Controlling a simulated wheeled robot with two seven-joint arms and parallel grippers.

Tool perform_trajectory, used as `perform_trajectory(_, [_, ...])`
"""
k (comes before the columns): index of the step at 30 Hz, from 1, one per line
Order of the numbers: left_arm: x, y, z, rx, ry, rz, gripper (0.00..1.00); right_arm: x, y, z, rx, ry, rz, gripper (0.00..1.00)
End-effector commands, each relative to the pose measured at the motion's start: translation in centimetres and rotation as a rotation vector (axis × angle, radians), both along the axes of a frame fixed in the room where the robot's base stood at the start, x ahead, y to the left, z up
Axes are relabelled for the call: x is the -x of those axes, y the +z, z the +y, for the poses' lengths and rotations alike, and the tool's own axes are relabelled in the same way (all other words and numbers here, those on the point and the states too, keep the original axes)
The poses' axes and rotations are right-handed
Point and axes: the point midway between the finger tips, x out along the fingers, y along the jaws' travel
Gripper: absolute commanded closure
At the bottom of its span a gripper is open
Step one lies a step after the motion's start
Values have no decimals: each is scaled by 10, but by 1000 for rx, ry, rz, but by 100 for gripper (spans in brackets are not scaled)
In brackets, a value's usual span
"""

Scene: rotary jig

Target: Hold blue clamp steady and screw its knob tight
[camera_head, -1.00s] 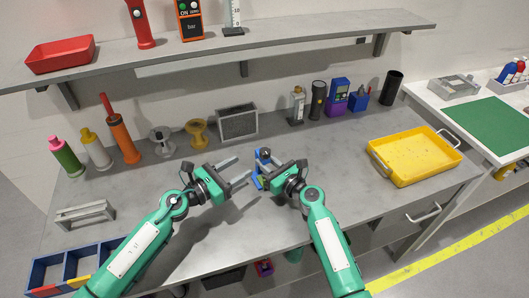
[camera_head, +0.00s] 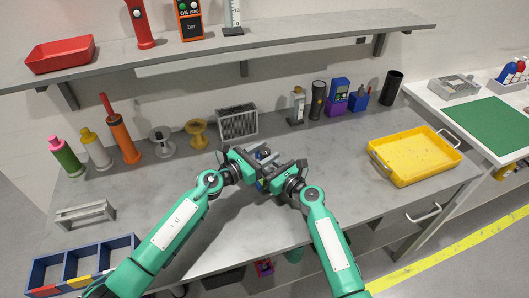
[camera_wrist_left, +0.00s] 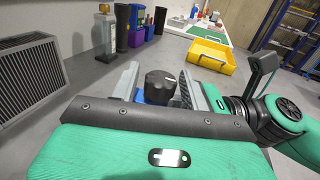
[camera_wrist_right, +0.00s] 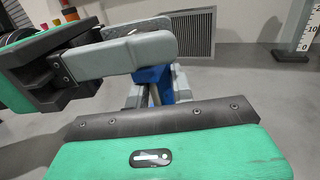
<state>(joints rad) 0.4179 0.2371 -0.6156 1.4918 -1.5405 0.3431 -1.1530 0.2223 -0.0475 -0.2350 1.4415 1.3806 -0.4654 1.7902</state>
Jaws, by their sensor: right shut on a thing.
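The blue clamp (camera_wrist_right: 152,75) stands on the grey bench, mostly hidden by my grippers in the head view. Its dark round knob (camera_wrist_left: 160,84) has a white mark and shows in the left wrist view. My right gripper (camera_head: 271,176) is shut on the clamp's blue body, from the right. My left gripper (camera_wrist_left: 160,85) is open, with one finger on each side of the knob. A gap shows between the knob and the fingers, so the knob is not gripped.
A yellow tray (camera_head: 418,157) lies to the right on the bench. A grey filter panel (camera_head: 238,123) and a yellow spool (camera_head: 197,132) stand behind. A blue bin (camera_head: 82,262) sits at the front left. The bench between is clear.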

Motion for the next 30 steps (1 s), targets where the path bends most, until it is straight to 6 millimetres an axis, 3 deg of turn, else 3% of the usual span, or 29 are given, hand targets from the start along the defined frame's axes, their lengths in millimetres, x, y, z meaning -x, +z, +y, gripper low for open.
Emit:
perform_trajectory(1, [0, 0, 0, 0, 0, 0, 65, 0, -1, 0, 1, 0, 1, 100])
perform_trajectory(5, [0, 0, 0, 0, 0, 0, 91, 0, -1, 0, 1, 0, 1, 100])
perform_trajectory(6, [0, 0, 0, 0, 0, 0, 93, 0, -1, 0, 1, 0, 1, 100])
perform_trajectory(19, [-1, -3, 1, -7, -84, 7, 93, 0, -1, 0, 1, 0, 0, 100])
perform_trajectory(30, [-3, -2, 1, -5, -374, 4, 93, 0, 0, 0, 1, 1, -1, 100])
